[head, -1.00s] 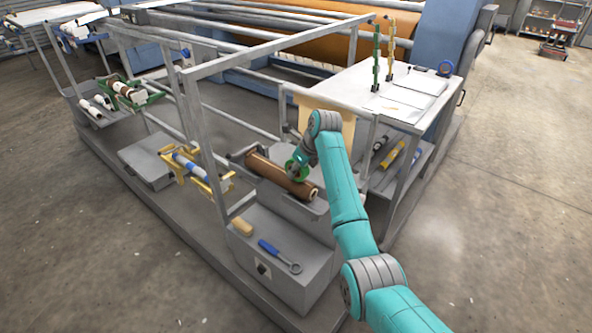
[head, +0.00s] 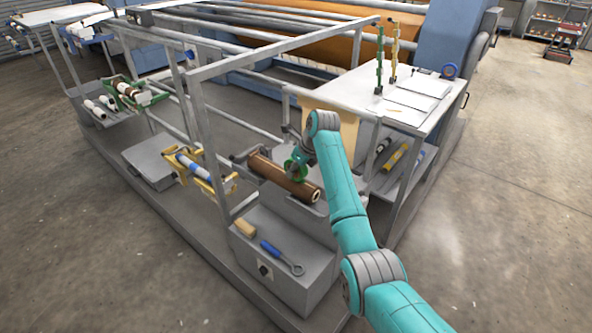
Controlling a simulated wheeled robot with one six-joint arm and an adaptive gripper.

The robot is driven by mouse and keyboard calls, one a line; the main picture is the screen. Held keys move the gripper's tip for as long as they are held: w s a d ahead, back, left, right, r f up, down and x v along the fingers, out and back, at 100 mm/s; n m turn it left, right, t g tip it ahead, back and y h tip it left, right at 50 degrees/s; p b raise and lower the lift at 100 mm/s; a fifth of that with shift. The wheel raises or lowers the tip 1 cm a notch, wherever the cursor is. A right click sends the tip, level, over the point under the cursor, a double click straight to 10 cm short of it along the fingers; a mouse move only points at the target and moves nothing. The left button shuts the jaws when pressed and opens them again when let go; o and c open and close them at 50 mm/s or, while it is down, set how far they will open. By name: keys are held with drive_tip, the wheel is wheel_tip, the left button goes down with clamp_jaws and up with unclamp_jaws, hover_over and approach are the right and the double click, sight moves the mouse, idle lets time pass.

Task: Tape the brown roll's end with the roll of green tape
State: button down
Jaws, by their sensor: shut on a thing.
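The brown roll (head: 272,173) lies slantwise in a grey holder at the near end of the press frame, its pale core end facing right and toward me. My gripper (head: 298,166) is over the right half of the roll, at the end of my teal arm. It is shut on the roll of green tape (head: 293,171), which stands at or just above the roll's upper surface. I cannot tell whether the tape touches it. My wrist hides part of the gripper, and the brown roll's loose end cannot be made out.
A grey box (head: 285,262) below bears a blue-handled tool (head: 270,249) and a tan block (head: 245,227). A grey upright post (head: 207,140) stands left of the roll. A yellow stand (head: 203,171) is farther left.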

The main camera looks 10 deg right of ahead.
sight(286, 164)
drive_tip(key=shift+w+a, duration=0.3)
drive_tip(key=shift+w, duration=0.05)
idle(0.3)
drive_tip(key=shift+w+a, duration=0.2)
drive_tip(key=shift+w, duration=0.1)
drive_tip(key=shift+w+a, duration=0.1)
drive_tip(key=shift+w, duration=0.05)
idle(0.3)
drive_tip(key=shift+w+a+f, duration=0.1)
drive_tip(key=shift+w+a, duration=0.15)
drive_tip(key=shift+w, duration=0.05)
drive_tip(key=shift+w+a, duration=0.1)
idle(0.4)
drive_tip(key=shift+w+a, duration=0.2)
drive_tip(key=shift+w, duration=0.15)
drive_tip(key=shift+w+a, duration=0.1)
drive_tip(key=shift+w, duration=0.05)
drive_tip(key=shift+w+a, duration=0.25)
drive_tip(key=shift+w, duration=0.1)
drive_tip(key=shift+a, duration=0.1)
idle(0.5)
